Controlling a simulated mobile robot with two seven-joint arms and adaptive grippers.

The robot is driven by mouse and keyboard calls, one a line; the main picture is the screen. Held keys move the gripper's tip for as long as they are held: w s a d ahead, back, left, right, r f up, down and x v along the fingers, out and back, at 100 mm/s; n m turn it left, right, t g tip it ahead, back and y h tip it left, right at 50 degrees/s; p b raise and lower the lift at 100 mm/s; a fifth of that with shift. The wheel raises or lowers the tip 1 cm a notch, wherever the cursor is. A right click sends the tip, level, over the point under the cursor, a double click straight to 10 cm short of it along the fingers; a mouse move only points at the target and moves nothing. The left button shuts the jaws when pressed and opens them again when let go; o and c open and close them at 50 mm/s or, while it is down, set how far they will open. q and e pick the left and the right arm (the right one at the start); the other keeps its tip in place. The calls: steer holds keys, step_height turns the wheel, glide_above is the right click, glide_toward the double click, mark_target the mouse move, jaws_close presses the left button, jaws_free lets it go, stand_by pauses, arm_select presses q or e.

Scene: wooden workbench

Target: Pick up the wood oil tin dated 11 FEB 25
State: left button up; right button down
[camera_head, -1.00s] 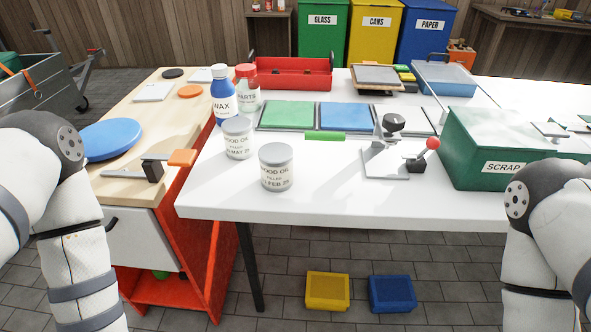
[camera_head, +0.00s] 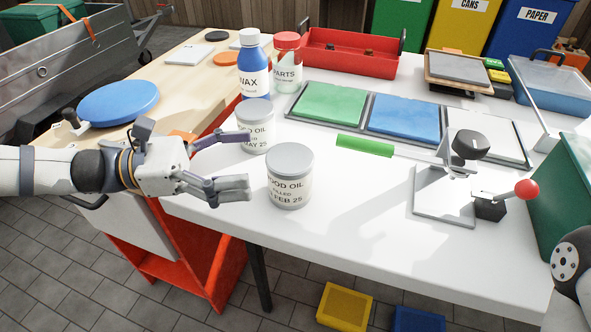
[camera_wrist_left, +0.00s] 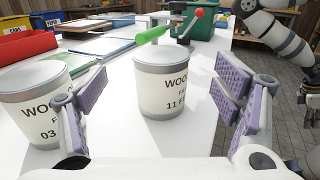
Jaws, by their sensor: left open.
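The wood oil tin dated FEB 25 (camera_head: 289,178) stands upright on the white tabletop, with a grey lid. In the left wrist view its label (camera_wrist_left: 162,95) reads "11 F", the rest turned away. A second wood oil tin (camera_head: 255,128), marked MAY 25, stands behind it to the left; in the left wrist view this tin (camera_wrist_left: 32,105) reads "03" and is outside the left finger. My left gripper (camera_head: 246,163) is open and empty, just left of the FEB tin. In the left wrist view the tin is ahead, between the spread fingers (camera_wrist_left: 165,108).
A blue wax bottle (camera_head: 253,70) and a parts jar (camera_head: 287,68) stand behind the tins. A green cylinder (camera_head: 365,146) and a lever device with a red knob (camera_head: 526,189) are to the right. The tabletop in front of the FEB tin is clear.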

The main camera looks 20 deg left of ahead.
mark_target(290, 171)
arm_select(q)
step_height(290, 171, down, 3)
steer(key=shift+s+d+f+b, duration=0.1)
steer(key=shift+f+b, duration=0.05)
steer(key=shift+b, duration=0.15)
steer(key=shift+d+f, duration=0.15)
steer(key=shift+d, duration=0.05)
steer(key=b+x, duration=0.1)
steer(key=x, duration=0.6)
steer(key=shift+d+r, duration=0.1)
steer(key=shift+r, duration=0.2)
steer(key=c, duration=1.6)
arm_select(e)
steer(key=shift+s+f+g, duration=0.15)
steer(key=shift+s+f, duration=0.3)
steer(key=shift+f, duration=0.2)
steer(key=shift+s+f+g, duration=0.15)
steer(key=shift+s+f, duration=0.25)
steer(key=shift+f, duration=0.2)
arm_select(q)
steer(key=shift+o, duration=0.2)
